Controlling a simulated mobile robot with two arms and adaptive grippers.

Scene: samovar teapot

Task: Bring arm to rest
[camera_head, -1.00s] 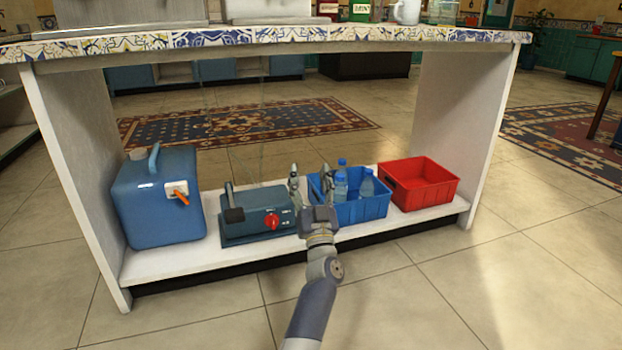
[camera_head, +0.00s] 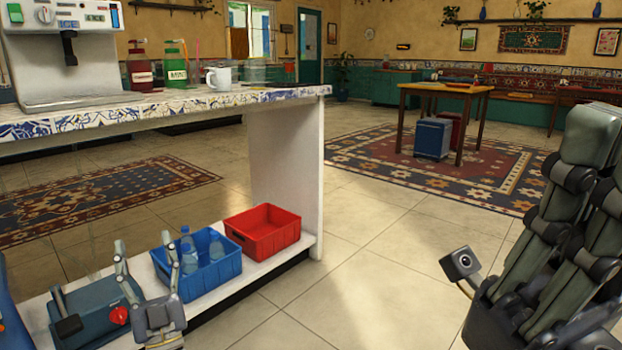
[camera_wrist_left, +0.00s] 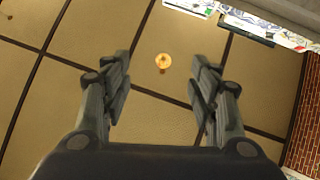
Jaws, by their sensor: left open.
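My left gripper (camera_head: 146,246) is at the lower left of the head view, pointing up, in front of the blue crate and the grey-blue box. Its fingers are apart. A large dark gripper, my right one (camera_head: 560,240), stands upright and close at the right edge of the head view. It is partly cut off, and I cannot tell whether its fingers are open.
Floor (camera_head: 370,250) is open right of the counter.

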